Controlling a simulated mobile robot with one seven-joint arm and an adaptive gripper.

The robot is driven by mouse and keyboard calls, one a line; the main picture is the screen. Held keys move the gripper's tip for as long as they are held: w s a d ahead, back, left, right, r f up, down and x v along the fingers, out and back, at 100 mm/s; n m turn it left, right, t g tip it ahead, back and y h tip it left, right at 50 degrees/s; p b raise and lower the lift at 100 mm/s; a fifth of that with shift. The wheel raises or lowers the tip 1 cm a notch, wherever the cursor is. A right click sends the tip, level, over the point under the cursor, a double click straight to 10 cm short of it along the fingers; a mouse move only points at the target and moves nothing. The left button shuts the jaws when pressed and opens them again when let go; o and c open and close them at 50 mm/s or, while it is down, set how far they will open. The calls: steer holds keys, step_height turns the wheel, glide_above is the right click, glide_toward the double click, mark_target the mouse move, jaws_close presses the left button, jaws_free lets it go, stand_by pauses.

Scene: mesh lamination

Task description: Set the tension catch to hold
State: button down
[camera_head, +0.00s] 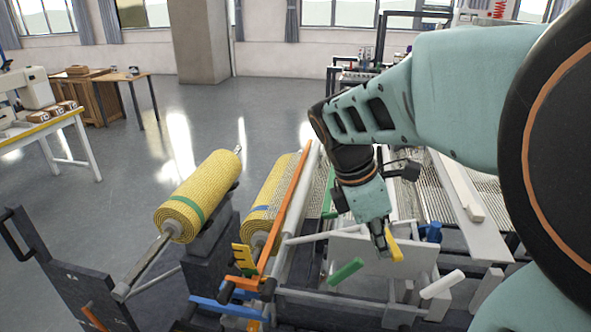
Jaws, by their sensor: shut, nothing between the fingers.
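My gripper (383,247) points down over the front of the lamination machine, its fingers together and empty. A short yellow handle (395,248) is right beside the fingertips; I cannot tell whether they touch. A green handle (345,271) sticks out at the lower left of the gripper, and a white handle (442,284) at its lower right. A blue knob (433,232) is to the right. No label shows which part is the tension catch, so I cannot tell its setting. My forearm and gripper hide part of the machine behind them.
A long orange bar (286,212) slants up on the left of the machine, near a toothed yellow piece (243,258) and a blue bar (228,308). A yellow mesh roll (198,196) lies on a shaft farther left. Open floor (120,210) lies beyond.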

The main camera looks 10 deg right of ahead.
steer(key=shift+s+d+p, duration=0.3)
steer(key=shift+d+p, duration=0.1)
steer(key=shift+d, duration=0.25)
stand_by(0.4)
steer(key=shift+a, duration=0.1)
